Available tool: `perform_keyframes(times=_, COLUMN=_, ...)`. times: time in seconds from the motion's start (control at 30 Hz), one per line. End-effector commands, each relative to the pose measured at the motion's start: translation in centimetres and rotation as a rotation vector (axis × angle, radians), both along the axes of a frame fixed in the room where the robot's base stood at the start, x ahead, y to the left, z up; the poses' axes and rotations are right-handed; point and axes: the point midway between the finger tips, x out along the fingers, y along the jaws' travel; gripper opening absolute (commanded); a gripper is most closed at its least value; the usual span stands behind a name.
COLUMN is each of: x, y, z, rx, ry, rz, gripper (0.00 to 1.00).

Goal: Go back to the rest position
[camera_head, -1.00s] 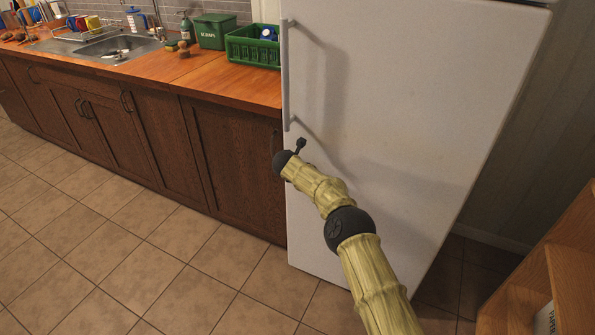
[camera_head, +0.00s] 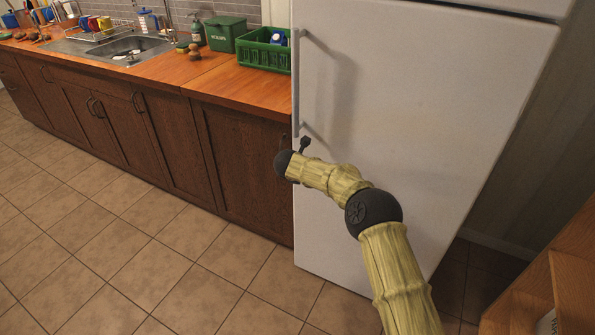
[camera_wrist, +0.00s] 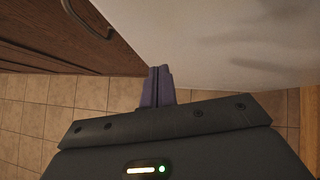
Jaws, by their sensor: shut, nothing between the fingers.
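My gripper shows in the wrist view (camera_wrist: 159,86), with its two purple fingers closed together and nothing between them. In the head view my arm reaches up from the lower right, bent at a dark joint, and its end is in front of the white fridge (camera_head: 420,110), just below the fridge handle (camera_head: 297,90). The fingers are hard to make out in the head view. I cannot tell how far the arm's end is from the fridge door.
A wooden counter (camera_head: 185,75) with a sink (camera_head: 125,47) runs along the left. A green crate (camera_head: 262,52) and a green bin (camera_head: 226,35) stand on it. A wooden shelf (camera_head: 560,270) is at the lower right. The tiled floor (camera_head: 130,240) is clear at the left.

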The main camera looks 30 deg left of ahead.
Motion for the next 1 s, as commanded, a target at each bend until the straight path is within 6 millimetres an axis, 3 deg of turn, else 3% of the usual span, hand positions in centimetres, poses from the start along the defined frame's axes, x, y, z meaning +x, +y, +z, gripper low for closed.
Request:
perform_keyframes(times=0.2, x=-1.8, y=0.5, z=1.5, rx=-0.004, ry=0.006, rz=0.006, gripper=0.0)
perform_keyframes(times=0.77, x=-1.9, y=0.4, z=1.6, rx=-0.007, ry=0.005, rz=0.011, gripper=0.0)
perform_keyframes(times=0.87, x=-1.4, y=0.0, z=2.7, rx=-0.035, ry=-0.032, rz=0.056, gripper=0.0)
perform_keyframes(times=1.0, x=0.0, y=-1.7, z=6.3, rx=-0.162, ry=-0.166, rz=0.23, gripper=0.0)
